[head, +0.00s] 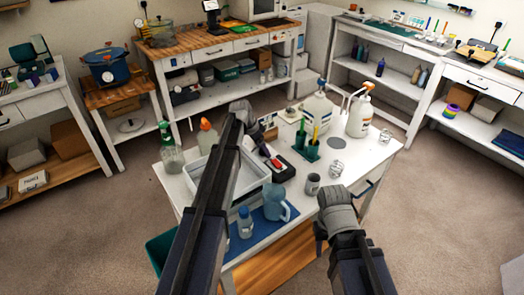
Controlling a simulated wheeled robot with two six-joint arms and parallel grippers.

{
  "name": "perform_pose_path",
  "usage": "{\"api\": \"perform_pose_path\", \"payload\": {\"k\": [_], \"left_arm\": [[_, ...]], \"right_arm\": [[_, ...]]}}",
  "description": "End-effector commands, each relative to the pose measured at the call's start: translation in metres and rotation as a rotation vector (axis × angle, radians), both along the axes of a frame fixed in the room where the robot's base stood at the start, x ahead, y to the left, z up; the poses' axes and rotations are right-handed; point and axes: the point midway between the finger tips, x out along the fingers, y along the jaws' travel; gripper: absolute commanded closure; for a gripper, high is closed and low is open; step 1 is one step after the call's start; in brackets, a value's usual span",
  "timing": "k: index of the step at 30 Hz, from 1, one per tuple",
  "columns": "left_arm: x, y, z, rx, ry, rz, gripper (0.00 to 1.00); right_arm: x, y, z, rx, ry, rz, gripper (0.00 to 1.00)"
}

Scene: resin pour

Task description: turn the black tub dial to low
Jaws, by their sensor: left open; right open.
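A low black appliance (477,49) sits on the right-hand white counter below a wall outlet. It may be the black tub, but it is too small to be sure, and I cannot make out a dial or its setting. My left gripper (243,112) is over the back of the middle white table, seen from behind. My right gripper (336,205) is over that table's right front edge. Both are open, far from the appliance, and hold nothing that I can see. Their fingertips are mostly hidden.
The middle white table (299,205) holds a tray, jugs, bottles and cups. A blue pot (108,67) stands on a wooden stand at the left, and a grey pot (161,36) on the wooden counter. Carpeted floor (440,200) is clear to the right.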

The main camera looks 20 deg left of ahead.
Motion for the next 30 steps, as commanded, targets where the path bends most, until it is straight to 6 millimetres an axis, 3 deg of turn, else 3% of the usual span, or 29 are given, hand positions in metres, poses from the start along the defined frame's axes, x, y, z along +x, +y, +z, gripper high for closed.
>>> {"api": "perform_pose_path", "payload": {"k": [3, 24, 30], "left_arm": [[-0.0001, 0.0000, 0.0007, 0.000, 0.000, 0.000, 0.23], [-0.0003, 0.0001, 0.0006, -0.001, 0.001, 0.000, 1.00], [-0.0005, 0.0000, 0.0006, -0.001, 0.001, 0.007, 1.00]], "right_arm": [[0.0000, 0.0000, 0.0007, 0.000, 0.000, 0.000, 0.56], [0.0000, 0.0001, 0.0006, 0.000, 0.000, 0.000, 0.56], [0.0000, 0.0001, 0.0006, 0.000, 0.000, 0.000, 0.56]]}}
